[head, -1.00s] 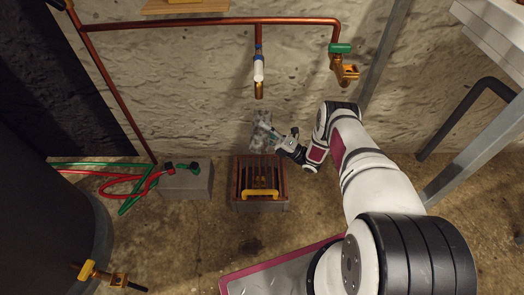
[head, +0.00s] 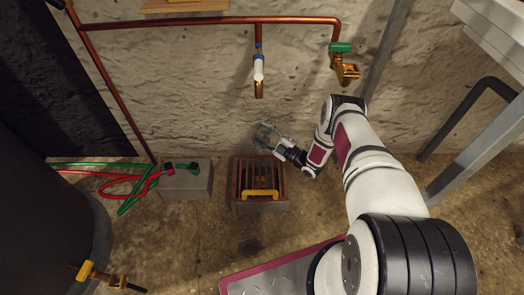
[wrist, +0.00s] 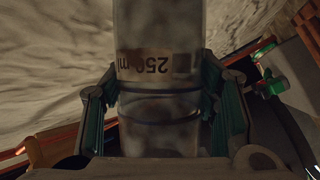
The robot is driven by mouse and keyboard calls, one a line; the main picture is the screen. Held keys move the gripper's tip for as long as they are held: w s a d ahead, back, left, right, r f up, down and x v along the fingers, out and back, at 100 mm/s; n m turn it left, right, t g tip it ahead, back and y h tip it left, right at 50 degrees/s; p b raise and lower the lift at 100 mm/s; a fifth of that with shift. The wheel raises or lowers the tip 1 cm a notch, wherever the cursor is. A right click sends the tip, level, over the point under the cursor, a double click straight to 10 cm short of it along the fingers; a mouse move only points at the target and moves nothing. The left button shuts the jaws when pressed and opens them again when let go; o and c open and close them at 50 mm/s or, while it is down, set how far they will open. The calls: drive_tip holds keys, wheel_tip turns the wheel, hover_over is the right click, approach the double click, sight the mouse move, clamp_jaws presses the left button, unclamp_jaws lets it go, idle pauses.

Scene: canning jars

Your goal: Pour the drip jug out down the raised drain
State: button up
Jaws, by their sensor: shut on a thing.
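The drip jug is a clear container (head: 262,135) with a printed 250 ml mark. In the head view it is small and faint, in front of the wall above the drain's back right part. My gripper (head: 274,148) comes from the right and is shut on it. In the wrist view, the jug (wrist: 160,75) stands between both green-lined fingers (wrist: 160,112), with its print upside down. The raised drain (head: 259,207) is a block topped by a rusty slatted grate with a yellow handle. I cannot make out any liquid in the jug.
A copper pipe on the wall carries a spout (head: 258,85) above the jug and a brass tap (head: 344,68) to the right. A grey block (head: 187,184) with hoses stands left of the drain. A dark tank (head: 45,215) fills the left.

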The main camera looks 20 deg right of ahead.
sight(262, 165)
drive_tip(key=s+f+m+g, duration=0.1)
drive_tip(key=f+m, duration=0.1)
drive_tip(key=s+a+f+m+g+h, duration=0.1)
drive_tip(key=f+m+g, duration=0.1)
drive_tip(key=f+m, duration=0.1)
drive_tip(key=s+f+m+g, duration=0.1)
drive_tip(key=f+m+g, duration=0.1)
drive_tip(key=m, duration=0.1)
drive_tip(key=shift+s+a+f+h, duration=0.35)
drive_tip(key=shift+s+a+h, duration=0.05)
drive_tip(key=shift+s+a+f+m+g, duration=0.1)
drive_tip(key=shift+s+f+m+g, duration=0.15)
drive_tip(key=shift+f+m+g, duration=0.2)
drive_tip(key=shift+s+f, duration=0.1)
drive_tip(key=shift+r+p, duration=0.3)
drive_tip(key=shift+w+r+p, duration=0.2)
drive_tip(key=shift+r+p, duration=0.55)
drive_tip(key=shift+r, duration=0.05)
